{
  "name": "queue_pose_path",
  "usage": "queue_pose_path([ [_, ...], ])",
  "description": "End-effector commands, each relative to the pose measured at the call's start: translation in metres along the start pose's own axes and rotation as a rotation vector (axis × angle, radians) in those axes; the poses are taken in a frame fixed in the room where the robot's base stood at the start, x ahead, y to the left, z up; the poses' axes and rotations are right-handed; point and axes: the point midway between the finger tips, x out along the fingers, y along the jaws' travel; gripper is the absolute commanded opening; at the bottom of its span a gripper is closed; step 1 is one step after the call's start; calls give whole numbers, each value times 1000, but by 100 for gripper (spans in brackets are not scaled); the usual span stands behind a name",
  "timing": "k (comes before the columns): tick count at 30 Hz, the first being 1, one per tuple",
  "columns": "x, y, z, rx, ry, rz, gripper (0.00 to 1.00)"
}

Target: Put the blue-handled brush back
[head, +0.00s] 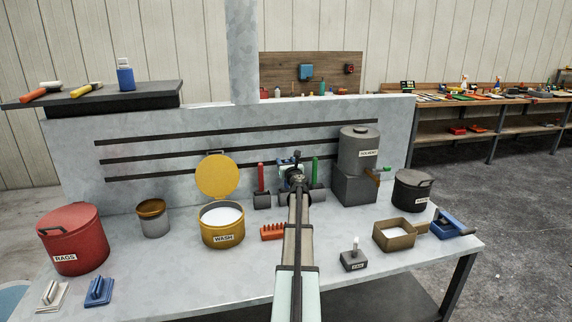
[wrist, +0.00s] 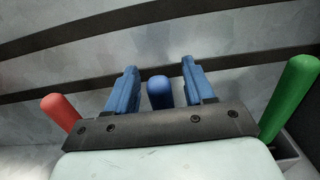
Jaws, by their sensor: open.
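In the wrist view a blue handle (wrist: 159,93) stands between the two blue fingers of my gripper (wrist: 160,82). The fingers are open, one on each side of it, and a gap shows on both sides. A red handle (wrist: 60,111) is to the left and a green handle (wrist: 292,95) to the right. In the head view my gripper (head: 290,164) is at the back of the bench, between the red handle (head: 261,177) and the green handle (head: 314,168). My arm hides the blue-handled brush there, and its bristles are hidden in both views.
A yellow WASH pot (head: 222,226) with its lid raised stands left of my arm, near an orange rack (head: 272,232). A grey solvent drum (head: 359,152) on a block, a brown tray (head: 394,235) and a dark pot (head: 412,190) stand right. A red RAGS bin (head: 73,240) is far left.

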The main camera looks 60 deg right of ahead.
Motion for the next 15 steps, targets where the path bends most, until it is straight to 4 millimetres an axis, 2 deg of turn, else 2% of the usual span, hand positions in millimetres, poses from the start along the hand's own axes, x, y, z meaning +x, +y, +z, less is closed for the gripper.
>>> queue_pose_path([
  [8, -27, 1, 1, 0, 0, -1, 53],
  [15, -71, 1, 1, 0, -1, 0, 53],
])
